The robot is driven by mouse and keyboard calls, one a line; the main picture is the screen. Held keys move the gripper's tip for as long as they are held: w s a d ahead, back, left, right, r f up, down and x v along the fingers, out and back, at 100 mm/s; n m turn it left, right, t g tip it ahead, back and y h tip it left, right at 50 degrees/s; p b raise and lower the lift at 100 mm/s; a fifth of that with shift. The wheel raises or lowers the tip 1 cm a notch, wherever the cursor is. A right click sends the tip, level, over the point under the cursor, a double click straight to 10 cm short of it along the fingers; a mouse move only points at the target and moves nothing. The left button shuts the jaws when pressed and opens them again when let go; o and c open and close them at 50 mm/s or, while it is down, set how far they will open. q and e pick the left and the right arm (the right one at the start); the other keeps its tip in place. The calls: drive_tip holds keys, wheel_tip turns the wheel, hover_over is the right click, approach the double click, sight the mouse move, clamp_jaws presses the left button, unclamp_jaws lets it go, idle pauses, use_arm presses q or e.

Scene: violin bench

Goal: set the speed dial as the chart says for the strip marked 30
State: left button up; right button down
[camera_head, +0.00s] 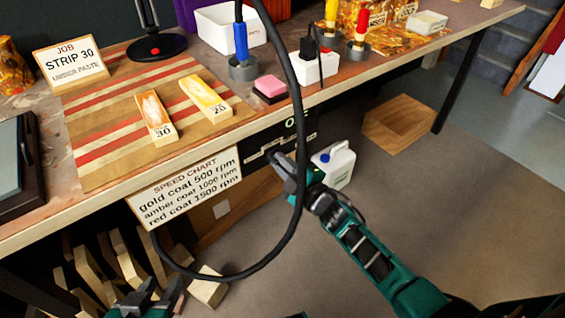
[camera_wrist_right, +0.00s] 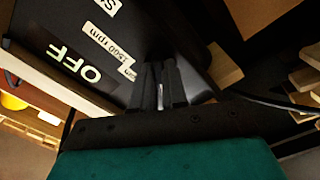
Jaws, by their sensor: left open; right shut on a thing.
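The strip marked 30 (camera_head: 157,117) lies on the striped mat, its coat patchy orange-red and pale. The strip marked 20 (camera_head: 206,98) beside it is golden yellow. The speed chart (camera_head: 188,189) on the bench front reads gold coat 500 rpm, amber coat 1000 rpm, red coat 1500 rpm. A dark panel (camera_wrist_right: 125,35) under the bench edge bears OFF and rpm labels, partly readable. My right gripper (camera_head: 277,158) is at this panel, shut on the dial; its fingers (camera_wrist_right: 162,85) hide the dial and its setting. My left gripper (camera_head: 147,300) is open and empty at the bottom left.
A black cable (camera_head: 297,170) loops down in front of the bench beside my right gripper. A job card (camera_head: 73,60) reads strip 30, umber paste. A white jug (camera_head: 334,164) stands behind my right gripper. Wood blocks (camera_head: 208,287) lie below. Open floor is at the right.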

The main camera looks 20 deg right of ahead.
use_arm(q)
drive_tip(key=shift+s+a+r+p, duration=0.2)
drive_tip(key=shift+r+p, duration=0.3)
drive_tip(key=shift+p, duration=0.4)
drive_tip(key=shift+s+a+r+p, duration=0.1)
drive_tip(key=shift+a+r+p, duration=0.25)
drive_tip(key=shift+p, duration=0.5)
use_arm(e)
drive_tip(key=shift+m, duration=5.7)
use_arm(q)
drive_tip(key=shift+d+r, duration=0.1)
drive_tip(key=shift+d, duration=0.05)
drive_tip(key=shift+w, duration=0.1)
drive_tip(key=shift+r, duration=0.15)
use_arm(e)
drive_tip(key=c, duration=1.2)
unclamp_jaws()
drive_tip(key=shift+o, duration=0.2)
